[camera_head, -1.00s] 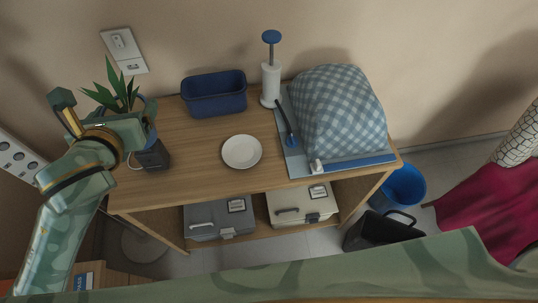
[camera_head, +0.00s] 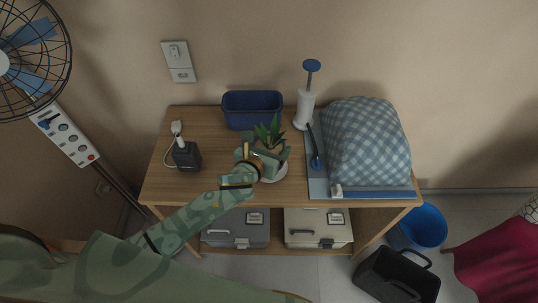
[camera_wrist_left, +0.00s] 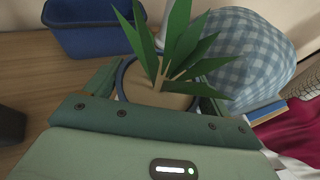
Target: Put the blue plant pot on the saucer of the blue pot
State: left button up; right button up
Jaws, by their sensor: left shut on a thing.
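The blue plant pot shows its dark blue rim and brown soil (camera_wrist_left: 160,92) in the left wrist view, with long green leaves (camera_wrist_left: 185,45) rising from it. In the head view its leaves (camera_head: 269,131) show, and the gripper hides most of the pot. My left gripper (camera_head: 268,155) is shut on the pot, with a finger on each side. The white saucer (camera_head: 274,175) lies on the wooden table, partly hidden under the gripper and pot. The pot is over the saucer; I cannot tell whether they touch. My right gripper is not in view.
A blue tub (camera_head: 252,110) stands just behind the pot.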

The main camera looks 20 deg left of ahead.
pick_arm(q)
jog(key=w+f, duration=0.1)
jog(key=w+f+b, duration=0.1)
jog(key=shift+w+a+f, duration=0.15)
jog(key=shift+a+f, duration=0.2)
jog(key=shift+f, duration=0.05)
jog(key=f, duration=0.1)
jog(key=f+b, duration=0.2)
jog(key=shift+w+f, duration=0.25)
jog(key=shift+f, duration=0.1)
jog(key=shift+r, duration=0.1)
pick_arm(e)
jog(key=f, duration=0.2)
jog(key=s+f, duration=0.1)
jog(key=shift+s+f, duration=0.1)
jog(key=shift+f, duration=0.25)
pick_arm(q)
jog(key=shift+a, duration=0.1)
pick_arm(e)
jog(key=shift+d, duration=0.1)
pick_arm(q)
jog(key=o, duration=1.1)
jog(key=shift+o, duration=0.2)
